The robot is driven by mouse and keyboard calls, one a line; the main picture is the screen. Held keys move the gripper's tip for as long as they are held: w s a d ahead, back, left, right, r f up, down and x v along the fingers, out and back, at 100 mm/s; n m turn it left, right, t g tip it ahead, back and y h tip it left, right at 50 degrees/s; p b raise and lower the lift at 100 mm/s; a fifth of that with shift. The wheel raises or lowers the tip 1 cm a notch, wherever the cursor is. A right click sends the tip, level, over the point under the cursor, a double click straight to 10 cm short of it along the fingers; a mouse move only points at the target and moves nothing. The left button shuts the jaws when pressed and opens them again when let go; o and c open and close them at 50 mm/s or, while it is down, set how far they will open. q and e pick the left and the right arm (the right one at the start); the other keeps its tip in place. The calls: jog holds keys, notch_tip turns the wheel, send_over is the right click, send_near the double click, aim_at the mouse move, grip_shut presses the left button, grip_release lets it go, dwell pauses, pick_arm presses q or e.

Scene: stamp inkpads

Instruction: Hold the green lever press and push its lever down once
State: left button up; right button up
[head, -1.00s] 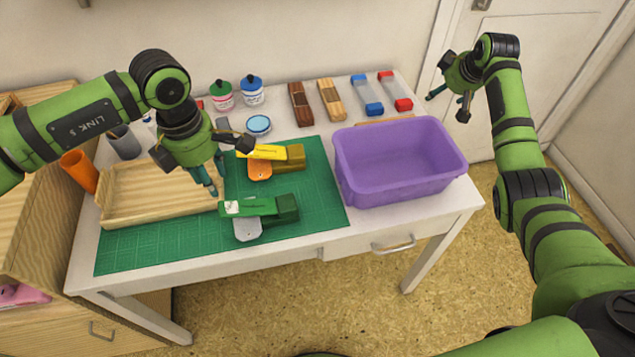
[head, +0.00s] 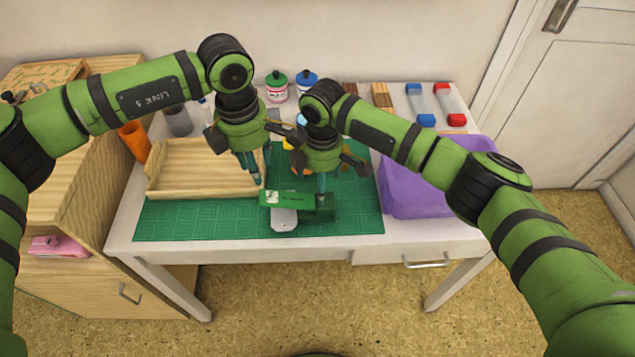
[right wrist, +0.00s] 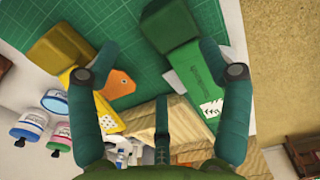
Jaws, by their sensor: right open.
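The green lever press (head: 287,203) stands on the green mat near its front edge, its pale grey plate (head: 284,221) showing below. My right gripper (head: 322,187) is open and empty above the press's right end in the head view. In the right wrist view the green press (right wrist: 195,85) lies under the right-hand finger, which hides part of it; I cannot tell whether they touch. My left gripper (head: 257,168) hangs with fingers apart and empty, left of the press and near the wooden tray's right end.
A yellow press (right wrist: 98,115) with an orange plate (right wrist: 118,83) stands behind the green one, mostly hidden in the head view. The wooden tray (head: 200,192) is left, the purple bin (head: 410,200) right. The mat (head: 180,222) is clear at front left.

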aim_at(325, 212)
jog(key=shift+s+a+f, duration=0.15)
jog(key=shift+s+f, duration=0.1)
jog(key=shift+s, duration=0.1)
jog(key=shift+s+f, duration=0.15)
jog(key=shift+f, duration=0.15)
notch_tip(325, 212, down, 6)
jog(key=shift+f, duration=0.25)
jog(key=shift+c, duration=0.5)
